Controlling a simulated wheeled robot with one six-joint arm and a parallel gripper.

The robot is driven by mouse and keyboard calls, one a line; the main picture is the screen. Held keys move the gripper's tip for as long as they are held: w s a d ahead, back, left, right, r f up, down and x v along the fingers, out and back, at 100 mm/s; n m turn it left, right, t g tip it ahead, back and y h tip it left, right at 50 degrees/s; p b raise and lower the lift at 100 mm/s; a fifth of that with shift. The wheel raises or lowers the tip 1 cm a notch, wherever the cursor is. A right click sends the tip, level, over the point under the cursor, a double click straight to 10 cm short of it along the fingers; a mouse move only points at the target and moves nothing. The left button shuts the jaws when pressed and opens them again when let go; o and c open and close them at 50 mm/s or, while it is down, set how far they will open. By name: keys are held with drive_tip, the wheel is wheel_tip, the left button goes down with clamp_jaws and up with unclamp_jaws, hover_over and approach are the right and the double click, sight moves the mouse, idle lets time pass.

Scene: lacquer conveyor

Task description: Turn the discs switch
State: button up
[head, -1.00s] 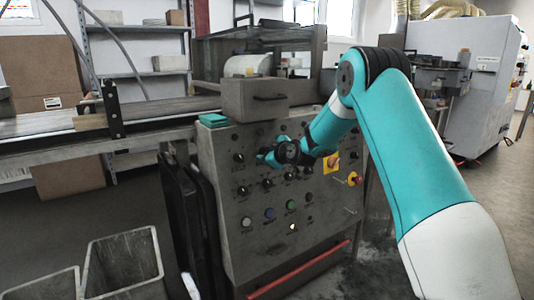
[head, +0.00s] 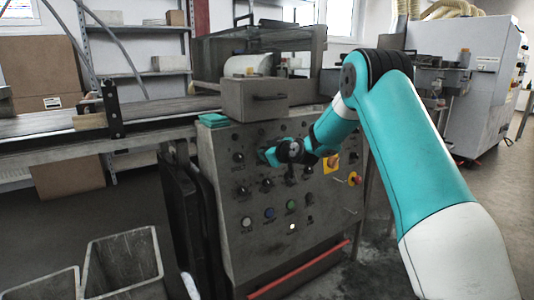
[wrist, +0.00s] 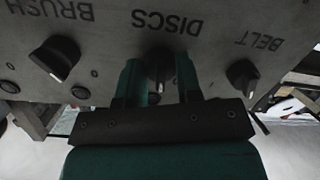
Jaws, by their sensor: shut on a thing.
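The discs switch (wrist: 161,70) is a dark rotary knob with a pale pointer line. In the wrist view it sits under the upside-down label "DISCS" on the grey control panel (head: 232,222). My gripper (wrist: 160,82) has its two teal fingers on either side of this knob, shut on it. In the head view my gripper (head: 266,155) is against the upper part of the panel, and the arm hides the knob there.
In the wrist view the brush knob (wrist: 56,58) is at left and the belt knob (wrist: 242,76) at right, close to my fingers. Lower on the panel are coloured buttons, including a green one (head: 291,205), and a red emergency button (head: 354,179). Grey bins (head: 125,262) stand at lower left.

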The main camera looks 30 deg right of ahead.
drive_tip(key=m, duration=0.4)
drive_tip(key=shift+y, duration=0.4)
drive_tip(key=shift+f+m+p, duration=0.1)
drive_tip(key=shift+m+p, duration=0.25)
drive_tip(key=shift+m, duration=1.05)
drive_tip(key=o, duration=0.9)
drive_tip(key=shift+o, duration=0.2)
drive_tip(key=shift+s+d, duration=0.1)
drive_tip(key=shift+s, duration=0.05)
drive_tip(key=v, duration=1.7)
drive_tip(key=shift+s+f, duration=0.15)
drive_tip(key=shift+d, duration=0.1)
